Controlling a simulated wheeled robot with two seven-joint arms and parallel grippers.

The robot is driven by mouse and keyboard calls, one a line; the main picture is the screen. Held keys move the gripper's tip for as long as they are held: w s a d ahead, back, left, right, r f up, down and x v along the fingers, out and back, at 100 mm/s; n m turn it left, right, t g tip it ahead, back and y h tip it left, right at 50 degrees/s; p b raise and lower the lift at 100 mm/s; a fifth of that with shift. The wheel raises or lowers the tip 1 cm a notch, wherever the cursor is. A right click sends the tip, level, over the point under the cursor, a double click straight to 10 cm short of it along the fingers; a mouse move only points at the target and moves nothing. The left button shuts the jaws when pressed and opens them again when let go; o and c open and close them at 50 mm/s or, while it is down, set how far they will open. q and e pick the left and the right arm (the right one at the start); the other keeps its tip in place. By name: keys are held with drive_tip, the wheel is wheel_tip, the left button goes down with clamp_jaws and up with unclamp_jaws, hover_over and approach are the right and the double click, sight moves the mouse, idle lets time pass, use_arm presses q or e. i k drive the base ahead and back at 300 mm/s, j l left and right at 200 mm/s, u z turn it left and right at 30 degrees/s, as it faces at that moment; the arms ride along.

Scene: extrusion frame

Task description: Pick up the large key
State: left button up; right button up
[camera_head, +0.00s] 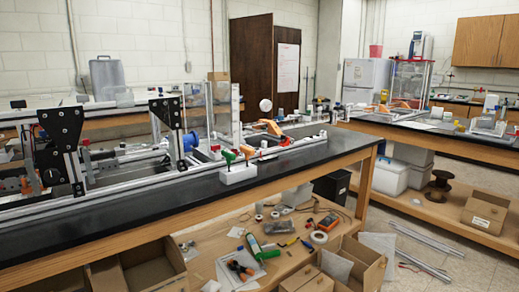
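A white block (238,173) stands near the front edge of the black bench top. Small coloured handles stick up from it, a green one (229,156) and an orange one (247,151). They look like handled keys, but their size and shape are too small to tell, so I cannot say which one is the large key. Neither of my grippers shows in the head view.
The black bench top (300,166) carries a metal extrusion frame (120,181) with upright black plates (62,140) at left. Orange clamp-like tools lie behind the block. The lower shelf holds scattered tools and open cardboard boxes (362,262). The floor at right is partly clear.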

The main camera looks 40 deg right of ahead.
sight(248, 151)
drive_tip(key=i+l+z, duration=0.85)
drive_tip(key=l+z, duration=0.15)
drive_tip(key=l, duration=0.1)
